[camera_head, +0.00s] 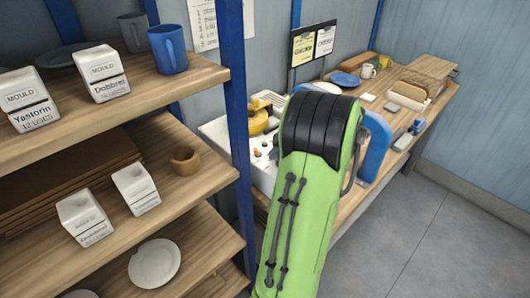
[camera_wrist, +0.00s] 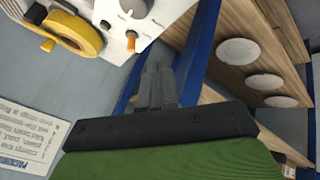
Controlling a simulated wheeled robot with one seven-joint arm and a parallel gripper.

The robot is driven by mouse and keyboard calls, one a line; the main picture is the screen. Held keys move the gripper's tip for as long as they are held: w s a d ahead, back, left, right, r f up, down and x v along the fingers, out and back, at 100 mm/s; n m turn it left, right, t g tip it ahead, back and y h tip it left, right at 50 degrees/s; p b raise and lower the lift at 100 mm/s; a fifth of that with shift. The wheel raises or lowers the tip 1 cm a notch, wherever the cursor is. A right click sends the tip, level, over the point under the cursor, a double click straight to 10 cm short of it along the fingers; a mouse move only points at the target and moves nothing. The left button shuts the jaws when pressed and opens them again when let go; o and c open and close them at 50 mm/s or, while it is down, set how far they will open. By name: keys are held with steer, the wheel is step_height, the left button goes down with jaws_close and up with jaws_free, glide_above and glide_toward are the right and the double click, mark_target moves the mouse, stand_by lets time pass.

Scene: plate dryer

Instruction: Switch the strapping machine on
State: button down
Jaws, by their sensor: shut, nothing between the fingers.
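The strapping machine (camera_head: 263,176) is a white unit on the workbench in the head view, partly hidden by a blue post and my arm. In the wrist view its white control panel (camera_wrist: 150,27) is at the top, with a dark knob (camera_wrist: 127,4) cut by the edge and a small orange switch (camera_wrist: 131,42). A yellow roll (camera_wrist: 72,33) is left of the panel. My gripper (camera_wrist: 157,72) is shut and empty, its fingertips just below and right of the orange switch in the picture, apparently apart from it. The head view does not show the fingers.
A shelf rack (camera_head: 190,80) with mould boxes, cups and plates stands at left, its blue post (camera_head: 238,120) close to my arm. The workbench (camera_head: 352,205) holds several items, including a blue plate (camera_head: 345,79). Grey floor (camera_head: 440,240) is clear at right. A printed sheet (camera_wrist: 28,143) lies lower left in the wrist view.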

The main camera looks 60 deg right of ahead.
mark_target(257, 152)
steer(key=w+d+f, duration=0.1)
steer(key=w+f, duration=0.1)
steer(key=w+d+f, duration=0.1)
steer(key=w+f, duration=0.1)
steer(key=w, duration=0.1)
steer(key=w+f, duration=0.2)
steer(key=shift+w+d+f+p, duration=0.2)
steer(key=shift+d+f+p, duration=0.15)
steer(key=shift+d, duration=0.05)
steer(key=shift+w+d, duration=0.35)
steer(key=shift+d, duration=0.05)
